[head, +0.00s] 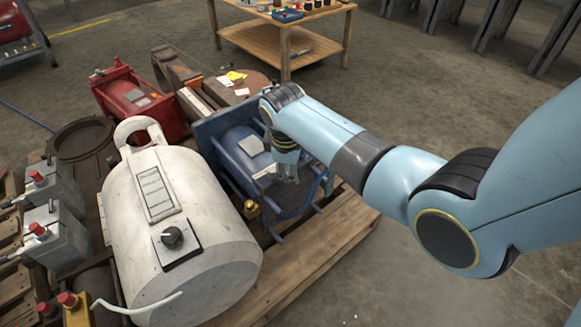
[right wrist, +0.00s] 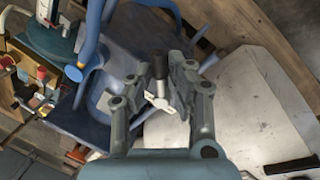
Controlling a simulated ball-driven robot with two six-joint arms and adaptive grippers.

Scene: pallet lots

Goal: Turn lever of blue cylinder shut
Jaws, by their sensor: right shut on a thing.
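The blue cylinder (head: 236,142) lies in a blue frame on the pallet, right of a large white tank. It also shows in the right wrist view (right wrist: 118,62). My right gripper (head: 287,173) reaches down over its right end. In the right wrist view, my right gripper (right wrist: 164,88) is shut on a small lever with a dark grip (right wrist: 159,66) and a pale metal part. The fingers cover part of the lever, so its exact angle is hard to tell. My left gripper is not in view.
The white tank (head: 205,210) with a black knob stands close on the left. Red equipment (head: 128,98) and grey boxes with red caps (head: 52,238) share the wooden pallet (head: 318,245). A wooden table (head: 268,42) stands behind. The floor right of the pallet is clear.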

